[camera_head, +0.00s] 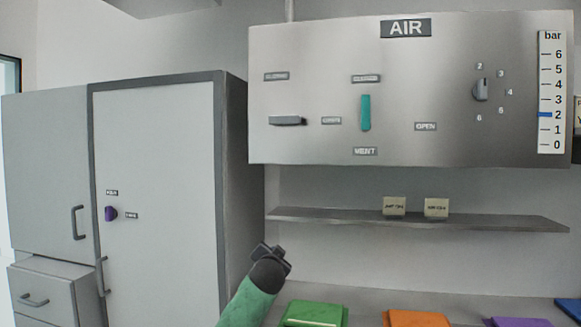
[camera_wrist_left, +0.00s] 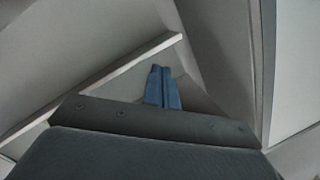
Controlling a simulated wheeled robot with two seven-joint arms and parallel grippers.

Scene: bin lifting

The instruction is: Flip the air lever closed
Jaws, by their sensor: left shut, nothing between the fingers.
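The AIR panel (camera_head: 325,50) hangs at the upper right in the head view. On its left, a dark grey lever (camera_head: 288,120) lies horizontal, with a blurred label (camera_head: 276,76) above it and another (camera_head: 331,121) to its right. A teal lever (camera_head: 365,113) stands vertical to its right, with VENT (camera_head: 365,151) below it and OPEN (camera_head: 426,127) to the right. My left gripper (camera_head: 272,250) is low in the head view, below the panel and apart from both levers. Its blue fingers (camera_wrist_left: 161,72) are shut and empty in the left wrist view. My right gripper is not in view.
A shelf (camera_head: 330,217) with two small signs (camera_head: 394,206) (camera_head: 436,207) juts out under the panel. A tall cabinet (camera_head: 155,180) stands at the left. Green (camera_head: 315,313), orange (camera_head: 417,318) and purple (camera_head: 520,321) bins are along the bottom. A dial (camera_head: 482,90) is on the panel's right.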

